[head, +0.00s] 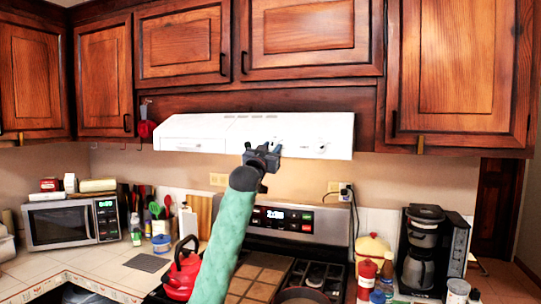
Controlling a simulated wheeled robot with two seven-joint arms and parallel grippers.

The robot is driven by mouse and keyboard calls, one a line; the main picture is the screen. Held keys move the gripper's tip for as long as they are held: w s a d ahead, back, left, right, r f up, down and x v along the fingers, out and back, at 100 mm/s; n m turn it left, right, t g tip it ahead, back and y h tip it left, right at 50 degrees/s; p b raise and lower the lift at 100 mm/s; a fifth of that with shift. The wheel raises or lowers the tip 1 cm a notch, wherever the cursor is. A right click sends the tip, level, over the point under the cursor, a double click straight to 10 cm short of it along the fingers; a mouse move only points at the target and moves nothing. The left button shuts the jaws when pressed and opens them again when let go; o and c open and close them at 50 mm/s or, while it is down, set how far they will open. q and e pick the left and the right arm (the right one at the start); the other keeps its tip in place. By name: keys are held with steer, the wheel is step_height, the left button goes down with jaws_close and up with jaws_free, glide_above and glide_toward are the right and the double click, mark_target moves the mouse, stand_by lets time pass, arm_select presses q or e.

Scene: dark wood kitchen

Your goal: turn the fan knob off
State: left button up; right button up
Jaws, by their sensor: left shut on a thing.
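The white range hood (225,132) hangs under the wooden cabinets above the stove. My left gripper (274,151) is raised to the front face of the hood, at a small dark fan knob (279,144) near the middle. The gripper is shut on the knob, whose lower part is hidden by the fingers. The knob's angle is too small to read. Other small marks or controls (322,149) show farther right on the hood. My right gripper is not in view.
The stove (290,236) stands below, with a red kettle (182,268) at left. A microwave (72,222) is on the left counter, and a coffee maker (428,250) on the right one. Cabinets hang close above the hood. The space in front of the hood is otherwise free.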

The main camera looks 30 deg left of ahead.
arm_select(q)
steer(key=shift+n+y+b, duration=0.35)
steer(key=shift+n+y, duration=0.45)
steer(key=shift+n, duration=0.7)
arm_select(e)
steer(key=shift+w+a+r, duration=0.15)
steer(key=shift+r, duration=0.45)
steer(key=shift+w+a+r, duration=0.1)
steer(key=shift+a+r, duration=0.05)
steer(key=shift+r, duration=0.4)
arm_select(q)
steer(key=o, duration=1)
steer(key=shift+c, duration=0.2)
steer(key=shift+s+d+f+b, duration=0.15)
steer(key=shift+s+f+b, duration=0.1)
steer(key=shift+s+b, duration=0.1)
steer(key=b+v, duration=0.2)
steer(key=v, duration=0.4)
steer(key=shift+s+b, duration=0.35)
steer(key=shift+s, duration=0.05)
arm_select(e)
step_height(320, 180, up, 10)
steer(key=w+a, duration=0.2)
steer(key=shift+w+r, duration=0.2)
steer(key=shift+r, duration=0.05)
arm_select(q)
steer(key=shift+d, duration=0.1)
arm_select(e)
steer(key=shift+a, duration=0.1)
